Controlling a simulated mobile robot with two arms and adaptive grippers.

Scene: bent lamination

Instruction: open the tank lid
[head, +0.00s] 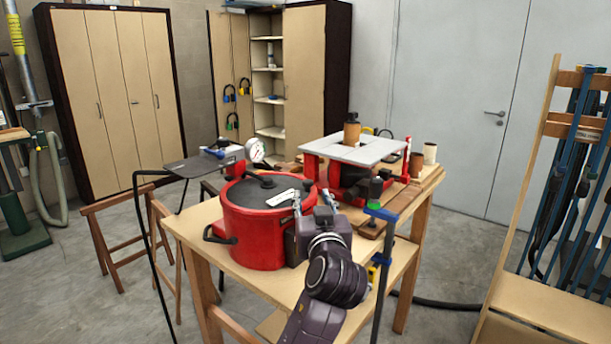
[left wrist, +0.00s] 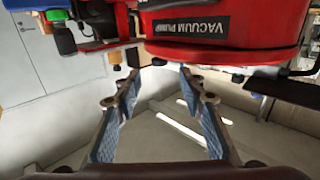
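The red tank (head: 262,240) stands on the wooden table, with a black lid (head: 255,192) seated on its top. The lid has a small dark knob and a white label. A pressure gauge (head: 254,150) rises behind the lid. My left gripper (head: 313,203) is at the right front side of the tank, near rim height. In the left wrist view its two fingers (left wrist: 160,75) are spread apart with nothing between them. There the red pump body (left wrist: 225,35) with a "VACUUM PUMP" plate lies beyond the fingertips. My right gripper is not in view.
A red machine with a grey top (head: 353,149) stands behind the tank on the table (head: 185,222). A blue clamp (head: 381,213) is beside my left arm. A wooden rack (head: 545,290) stands at the right.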

